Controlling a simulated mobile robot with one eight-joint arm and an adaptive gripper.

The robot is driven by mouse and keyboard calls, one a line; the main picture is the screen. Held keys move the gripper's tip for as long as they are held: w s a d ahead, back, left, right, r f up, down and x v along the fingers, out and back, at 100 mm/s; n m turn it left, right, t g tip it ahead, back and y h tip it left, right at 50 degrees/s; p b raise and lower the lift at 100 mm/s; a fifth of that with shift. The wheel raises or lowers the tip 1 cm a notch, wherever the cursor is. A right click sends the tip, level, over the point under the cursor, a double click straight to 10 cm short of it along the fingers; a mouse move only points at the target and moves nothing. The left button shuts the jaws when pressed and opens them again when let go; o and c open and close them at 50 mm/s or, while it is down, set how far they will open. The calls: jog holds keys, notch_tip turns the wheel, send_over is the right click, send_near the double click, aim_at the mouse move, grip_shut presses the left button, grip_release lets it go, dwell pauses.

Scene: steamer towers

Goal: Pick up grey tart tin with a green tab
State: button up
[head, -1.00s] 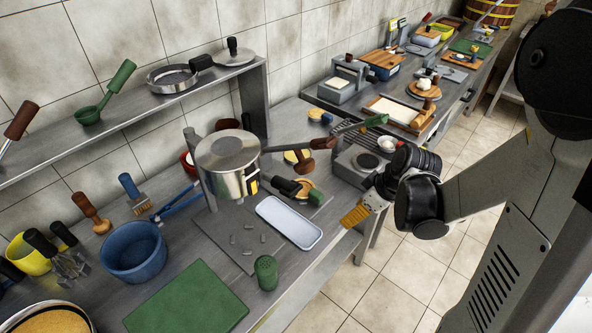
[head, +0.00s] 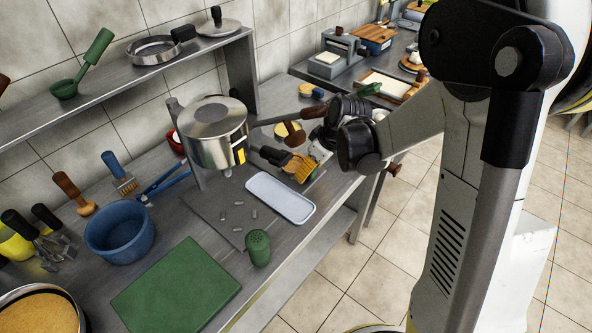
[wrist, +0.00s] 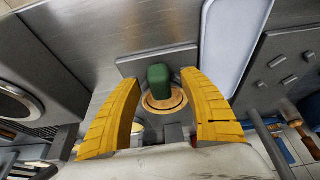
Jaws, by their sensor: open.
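The tart tin with a green tab (wrist: 164,105) is in the middle of the wrist view, a small round tin with a tan filling. Its upright green tab (wrist: 159,79) stands toward the camera, between my two yellow fingers. My gripper (wrist: 160,84) is open, with a finger on either side of the tab and clear space between. In the head view my gripper (head: 305,168) is over the tins beside the white tray, and its fingers partly hide the tart tin (head: 291,165). The tin rests on a grey plate on the counter.
A white tray (head: 280,199) lies close beside the gripper. A steel pot (head: 213,135) stands to the left. Another tart tin with a brown tab (head: 284,131) and one with a blue tab (head: 308,89) are farther back. A green shaker (head: 258,248) stands in front.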

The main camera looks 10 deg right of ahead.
jog(key=shift+x, duration=0.9)
jog(key=shift+s+r, duration=0.1)
jog(key=shift+c, duration=0.2)
grip_shut()
jog(key=shift+d+r, duration=0.1)
